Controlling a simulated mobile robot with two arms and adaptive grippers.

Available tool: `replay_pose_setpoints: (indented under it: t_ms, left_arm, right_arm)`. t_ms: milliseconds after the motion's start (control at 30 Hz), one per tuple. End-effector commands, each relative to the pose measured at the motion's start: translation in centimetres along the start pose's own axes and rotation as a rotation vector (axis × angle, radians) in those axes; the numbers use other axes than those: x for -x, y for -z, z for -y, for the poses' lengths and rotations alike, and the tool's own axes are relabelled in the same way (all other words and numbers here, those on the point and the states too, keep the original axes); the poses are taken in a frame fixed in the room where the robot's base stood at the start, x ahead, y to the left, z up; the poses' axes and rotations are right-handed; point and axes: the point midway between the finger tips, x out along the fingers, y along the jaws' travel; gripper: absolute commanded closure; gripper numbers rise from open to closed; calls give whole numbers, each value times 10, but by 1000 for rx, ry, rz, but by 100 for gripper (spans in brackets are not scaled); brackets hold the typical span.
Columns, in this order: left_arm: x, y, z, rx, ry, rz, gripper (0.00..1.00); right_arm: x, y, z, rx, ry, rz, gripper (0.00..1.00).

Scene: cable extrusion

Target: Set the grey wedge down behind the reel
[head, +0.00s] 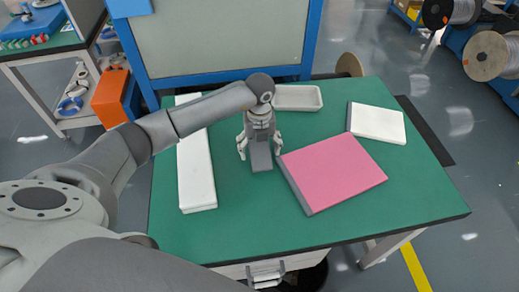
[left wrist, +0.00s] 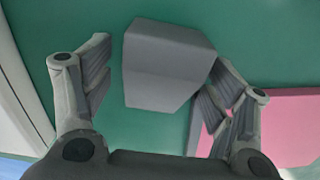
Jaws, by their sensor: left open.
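The grey wedge (head: 261,162) stands on the green table top (head: 240,225), near its middle, left of the pink box. My left gripper (head: 260,148) is above it, pointing down, with its fingers spread on either side. In the left wrist view the wedge (left wrist: 163,70) lies between the open fingers (left wrist: 160,66), with a green gap on its left and its right edge close to the right finger. A wooden reel (head: 349,65) shows partly behind the table's back edge; its lower part is hidden. My right gripper is not in view.
A pink box (head: 335,170) lies right of the wedge. A long white box (head: 197,175) lies left, partly under my arm. A white tray (head: 297,97) is at the back, a white box (head: 377,122) at the back right. The table's front is clear.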

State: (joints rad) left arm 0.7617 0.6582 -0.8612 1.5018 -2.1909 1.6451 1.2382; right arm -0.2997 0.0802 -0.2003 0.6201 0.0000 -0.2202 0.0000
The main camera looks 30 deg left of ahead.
Motion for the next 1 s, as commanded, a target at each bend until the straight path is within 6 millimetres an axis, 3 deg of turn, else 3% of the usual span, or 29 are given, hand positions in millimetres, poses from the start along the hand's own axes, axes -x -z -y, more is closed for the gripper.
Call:
replay_pose_setpoints:
  t_ms: [200,667,1000]
  left_arm:
    - [-1,0,0,-1,1,0,23]
    - [0,0,0,0,2,1,81]
    - [6,-1,1,0,3,1,81]
  right_arm:
    - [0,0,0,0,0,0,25]
    - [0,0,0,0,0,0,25]
    - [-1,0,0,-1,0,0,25]
